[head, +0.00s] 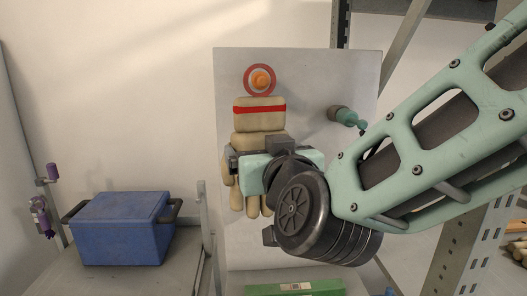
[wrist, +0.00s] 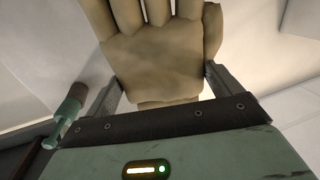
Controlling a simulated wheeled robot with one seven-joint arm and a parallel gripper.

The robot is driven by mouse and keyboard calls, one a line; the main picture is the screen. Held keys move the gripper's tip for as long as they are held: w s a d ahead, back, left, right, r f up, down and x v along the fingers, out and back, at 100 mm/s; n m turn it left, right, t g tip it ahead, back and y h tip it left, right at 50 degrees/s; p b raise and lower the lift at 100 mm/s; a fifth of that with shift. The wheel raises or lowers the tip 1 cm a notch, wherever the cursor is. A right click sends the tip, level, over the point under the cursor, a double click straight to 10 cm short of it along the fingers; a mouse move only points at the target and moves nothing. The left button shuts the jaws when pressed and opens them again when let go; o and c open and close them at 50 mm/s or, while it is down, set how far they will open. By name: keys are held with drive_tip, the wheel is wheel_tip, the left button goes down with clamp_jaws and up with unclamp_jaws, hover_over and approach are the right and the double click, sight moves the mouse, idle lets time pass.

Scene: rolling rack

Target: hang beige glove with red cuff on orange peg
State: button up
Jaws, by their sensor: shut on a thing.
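The beige glove (head: 259,120) hangs fingers down in front of a pale panel, with a red band across its cuff. A red ring (head: 247,87) stands above the cuff. The orange peg (head: 261,79) shows inside this ring; I cannot tell how far the peg reaches through it. My gripper (head: 259,152) is shut on the glove across its palm, one finger on each side. The wrist view shows the glove's palm and fingers (wrist: 155,65) between my fingers (wrist: 160,82). My gripper and wrist hide part of the lower glove in the head view.
A teal peg (head: 347,117) sticks out of the panel (head: 300,70) to the right of the glove. A blue box (head: 122,228) stands on the left surface. A green box (head: 293,288) lies below the panel. Purple items (head: 41,215) are at far left.

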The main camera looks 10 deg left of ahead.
drive_tip(key=shift+f+b, duration=0.6)
drive_tip(key=shift+f, duration=0.1)
